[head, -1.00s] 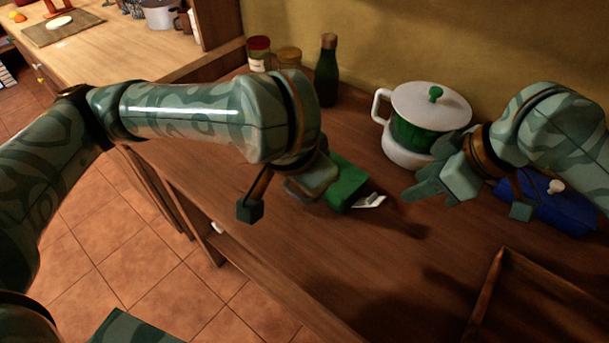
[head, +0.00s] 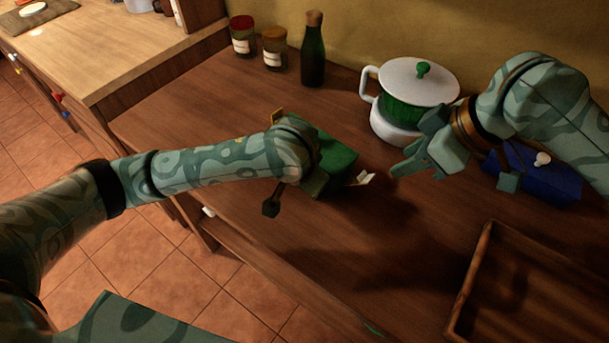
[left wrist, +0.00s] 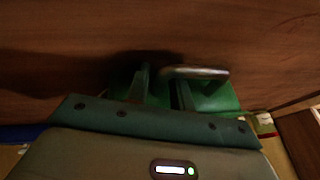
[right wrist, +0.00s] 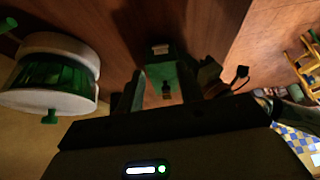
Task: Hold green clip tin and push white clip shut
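The green tin (head: 336,156) lies on the brown counter in the head view. Its white clip (head: 362,180) sticks out from the end facing right and front. My left gripper (head: 312,184) is at the tin's near side. In the left wrist view its fingers stand apart against the green tin (left wrist: 218,98); whether they press on it is unclear. My right gripper (head: 398,170) is open and empty, right of the clip and apart from it. The right wrist view shows the tin (right wrist: 160,76) and white clip (right wrist: 160,49) beyond its fingers.
A white and green pot (head: 410,95) stands behind my right gripper. A blue box (head: 535,175) with a white knob lies under my right arm. A wooden tray (head: 478,262) is at front right. A bottle (head: 313,55) and two jars (head: 272,48) stand at the back.

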